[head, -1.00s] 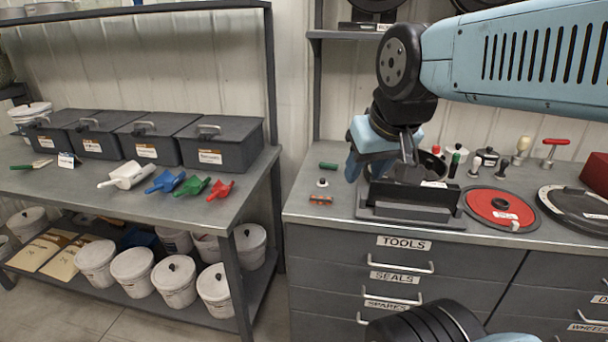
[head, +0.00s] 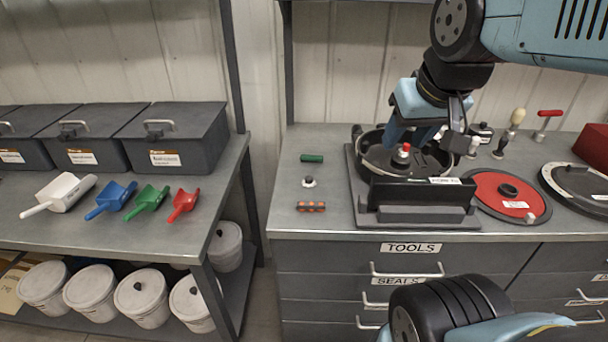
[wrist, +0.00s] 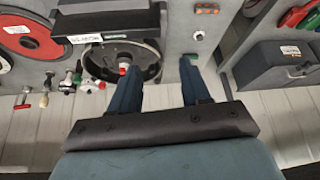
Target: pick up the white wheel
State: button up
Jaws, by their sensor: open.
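A small white round piece with a dark centre (head: 309,182) lies on the right bench, between a green cylinder (head: 312,158) and an orange-and-black piece (head: 311,206). It is the likeliest white wheel, though its shape is too small to be sure. It also shows in the wrist view (wrist: 198,35). My gripper (head: 408,138) is open and empty, with blue fingers pointing down over or behind the round black meter housing (head: 371,158), right of the white piece. In the wrist view my gripper (wrist: 158,66) has its fingers wide apart.
A red-and-white knob (head: 403,151) stands at the housing, close to my fingers. A red disc (head: 487,190) and several small hand tools lie to the right. The left bench (head: 120,232) holds lidded bins and coloured scoops. Bare bench top surrounds the small pieces.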

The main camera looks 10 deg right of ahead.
jog(key=shift+o, duration=0.4)
jog(key=shift+w+a, duration=0.1)
jog(key=shift+w, duration=0.1)
jog(key=n+g, duration=0.2)
jog(key=g, duration=0.4)
send_over(309, 177)
jog(key=f, duration=1.8)
jog(key=shift+s+a+f, duration=0.15)
jog(key=shift+s+f, duration=0.2)
jog(key=shift+w+f, duration=0.15)
jog(key=shift+f, duration=1.2)
jog(key=shift+w+f, duration=0.1)
jog(key=shift+f, duration=1.2)
jog(key=c, duration=0.7)
